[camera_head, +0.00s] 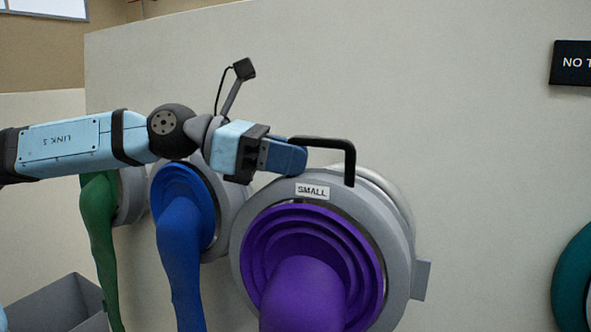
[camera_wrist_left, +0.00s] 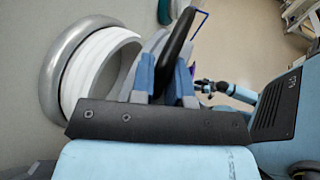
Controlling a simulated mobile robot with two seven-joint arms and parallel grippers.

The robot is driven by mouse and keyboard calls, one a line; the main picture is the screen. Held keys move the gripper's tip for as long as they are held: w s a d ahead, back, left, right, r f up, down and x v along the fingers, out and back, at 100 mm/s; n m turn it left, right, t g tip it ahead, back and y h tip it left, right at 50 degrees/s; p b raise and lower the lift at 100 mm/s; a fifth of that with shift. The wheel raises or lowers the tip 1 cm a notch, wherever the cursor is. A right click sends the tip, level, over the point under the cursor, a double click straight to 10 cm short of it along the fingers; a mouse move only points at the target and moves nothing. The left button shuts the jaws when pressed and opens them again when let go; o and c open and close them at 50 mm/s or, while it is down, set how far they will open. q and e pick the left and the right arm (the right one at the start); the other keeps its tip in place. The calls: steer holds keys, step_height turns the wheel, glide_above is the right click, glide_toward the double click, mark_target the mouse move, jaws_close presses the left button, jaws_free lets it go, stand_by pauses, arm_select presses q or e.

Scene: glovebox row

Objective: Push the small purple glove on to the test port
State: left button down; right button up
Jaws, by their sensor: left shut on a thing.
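The small purple glove (camera_head: 305,290) hangs from a grey ring (camera_head: 262,205) labelled SMALL, with a black handle (camera_head: 345,160) on top. My left gripper (camera_head: 290,155) is shut on the handle's left end. In the left wrist view the black handle (camera_wrist_left: 178,45) lies between the blue fingers of the gripper (camera_wrist_left: 166,78). The test port (camera_wrist_left: 97,68) is a white cylinder with a grey flange against the wall. Much of its white side is bare. The glove's ring is mostly hidden behind the fingers there, so its seating cannot be told.
A blue glove (camera_head: 182,240) and a green glove (camera_head: 98,230) hang on ports to the left. A teal glove (camera_head: 575,285) is at the right edge. A grey bin (camera_head: 60,305) stands lower left. The wall (camera_head: 470,170) right of the purple glove is clear. My right arm (camera_wrist_left: 235,92) shows small in the wrist view.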

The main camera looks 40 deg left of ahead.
arm_select(q)
steer(key=shift+s+d+b, duration=0.15)
steer(key=shift+s+b, duration=0.55)
steer(key=shift+b, duration=0.05)
steer(key=shift+s+d+b, duration=0.1)
steer(key=shift+s+b, duration=0.4)
steer(key=s, duration=0.1)
steer(key=b, duration=0.1)
steer(key=s+b, duration=0.1)
steer(key=shift+s+d+r, duration=0.3)
steer(key=shift+r, duration=0.1)
arm_select(e)
steer(key=shift+w+a+f, duration=0.1)
steer(key=shift+a+f, duration=0.1)
steer(key=shift+f, duration=0.7)
steer(key=shift+r, duration=0.1)
steer(key=shift+w+r, duration=0.1)
